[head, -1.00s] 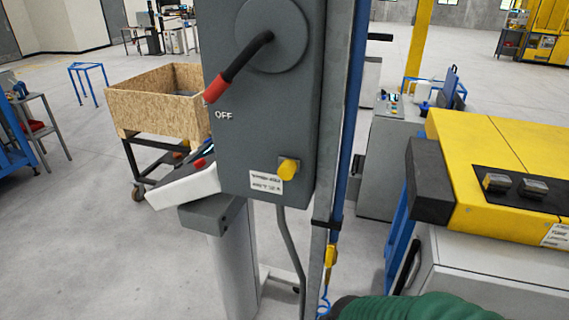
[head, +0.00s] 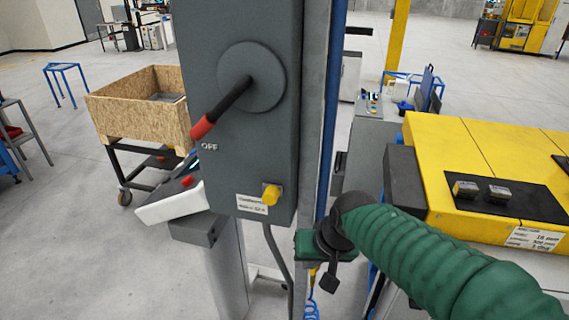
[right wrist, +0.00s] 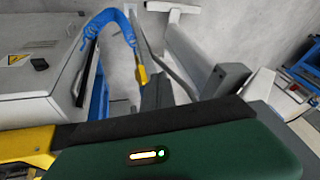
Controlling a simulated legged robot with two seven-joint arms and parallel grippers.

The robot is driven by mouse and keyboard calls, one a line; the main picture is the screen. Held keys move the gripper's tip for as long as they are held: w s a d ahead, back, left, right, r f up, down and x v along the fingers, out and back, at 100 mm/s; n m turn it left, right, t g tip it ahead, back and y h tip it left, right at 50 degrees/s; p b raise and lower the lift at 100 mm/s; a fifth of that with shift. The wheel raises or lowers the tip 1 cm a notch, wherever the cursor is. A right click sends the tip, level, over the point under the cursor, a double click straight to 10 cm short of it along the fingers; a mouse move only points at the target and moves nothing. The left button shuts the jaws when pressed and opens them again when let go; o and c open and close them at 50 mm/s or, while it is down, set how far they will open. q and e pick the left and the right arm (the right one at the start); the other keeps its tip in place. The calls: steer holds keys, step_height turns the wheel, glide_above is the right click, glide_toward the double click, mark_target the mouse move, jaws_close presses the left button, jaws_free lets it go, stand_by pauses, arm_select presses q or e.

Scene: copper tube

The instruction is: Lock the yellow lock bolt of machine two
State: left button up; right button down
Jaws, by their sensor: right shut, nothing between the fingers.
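The yellow lock bolt (head: 271,194) sticks out of the lower right front of a grey switch box (head: 232,165), beside a white label. The box's lever has a red grip (head: 202,127) pointing down-left towards the word OFF. My right gripper (head: 329,281) is shut and empty. In the head view it is right of and below the bolt, apart from it, by the blue post. Its green housing fills the bottom of the right wrist view, where I cannot make out the bolt. My left gripper is not in view.
A blue and grey post (head: 329,110) stands right beside the box, close to my right gripper. A yellow-topped machine (head: 480,165) is at the right. A wooden crate (head: 130,115) on a cart is at the left. A white and grey console (head: 170,207) sits under the box.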

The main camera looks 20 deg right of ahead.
mark_target(270, 194)
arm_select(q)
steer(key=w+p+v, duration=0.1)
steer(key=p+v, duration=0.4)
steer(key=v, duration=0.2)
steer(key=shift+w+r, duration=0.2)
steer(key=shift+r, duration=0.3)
arm_select(e)
step_height(270, 194, up, 24)
steer(key=d+m+t+y, duration=0.1)
steer(key=m, duration=0.1)
steer(key=shift+s+d+r+t, duration=0.2)
steer(key=shift+s+d+t, duration=0.2)
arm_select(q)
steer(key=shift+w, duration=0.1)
arm_select(e)
steer(key=shift+w+f, duration=0.1)
steer(key=shift+w, duration=0.05)
